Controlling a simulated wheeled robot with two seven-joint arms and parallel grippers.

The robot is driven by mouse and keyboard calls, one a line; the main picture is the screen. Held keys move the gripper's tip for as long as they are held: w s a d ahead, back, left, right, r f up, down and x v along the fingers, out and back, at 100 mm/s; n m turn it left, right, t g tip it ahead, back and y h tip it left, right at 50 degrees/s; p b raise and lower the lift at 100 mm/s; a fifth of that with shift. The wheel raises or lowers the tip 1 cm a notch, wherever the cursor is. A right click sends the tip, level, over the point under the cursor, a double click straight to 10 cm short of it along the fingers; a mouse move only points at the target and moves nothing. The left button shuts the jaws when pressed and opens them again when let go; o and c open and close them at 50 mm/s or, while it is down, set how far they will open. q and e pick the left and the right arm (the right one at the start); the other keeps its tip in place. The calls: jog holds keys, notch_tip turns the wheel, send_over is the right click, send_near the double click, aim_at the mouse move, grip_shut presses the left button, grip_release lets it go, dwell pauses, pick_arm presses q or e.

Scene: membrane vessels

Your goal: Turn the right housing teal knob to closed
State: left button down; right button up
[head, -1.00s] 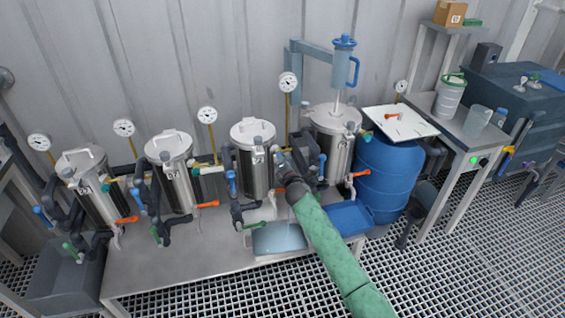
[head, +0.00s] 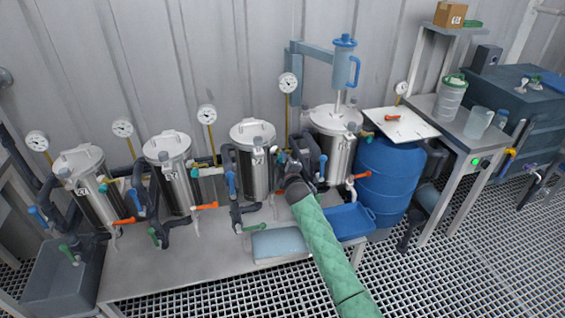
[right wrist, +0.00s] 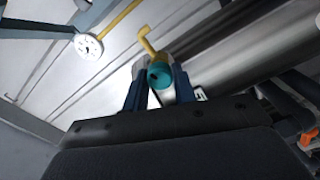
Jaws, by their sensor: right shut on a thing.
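The knob's angle is hard to tell. My left gripper is out of view.
Several similar steel vessels (head: 253,160) with dark pipes and coloured handles stand to the left. A blue barrel (head: 388,185) stands close on the right. A blue tray (head: 350,220) lies below my wrist. The bench front (head: 180,262) is mostly clear.

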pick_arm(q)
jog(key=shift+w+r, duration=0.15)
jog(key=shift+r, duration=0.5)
pick_arm(e)
jog(key=shift+m, duration=1.1)
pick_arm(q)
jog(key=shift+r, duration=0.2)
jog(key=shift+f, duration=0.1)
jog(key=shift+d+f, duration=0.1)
pick_arm(e)
jog(key=o, duration=1)
jog(key=shift+s, duration=0.1)
jog(key=shift+s+d+f+b, duration=0.15)
jog(key=shift+s+b, duration=0.15)
pick_arm(q)
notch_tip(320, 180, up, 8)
jog(key=b, duration=0.1)
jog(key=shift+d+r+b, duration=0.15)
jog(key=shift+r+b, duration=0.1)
jog(key=shift+b, duration=0.1)
pick_arm(e)
jog(key=v, duration=0.7)
jog(key=shift+m, duration=0.3)
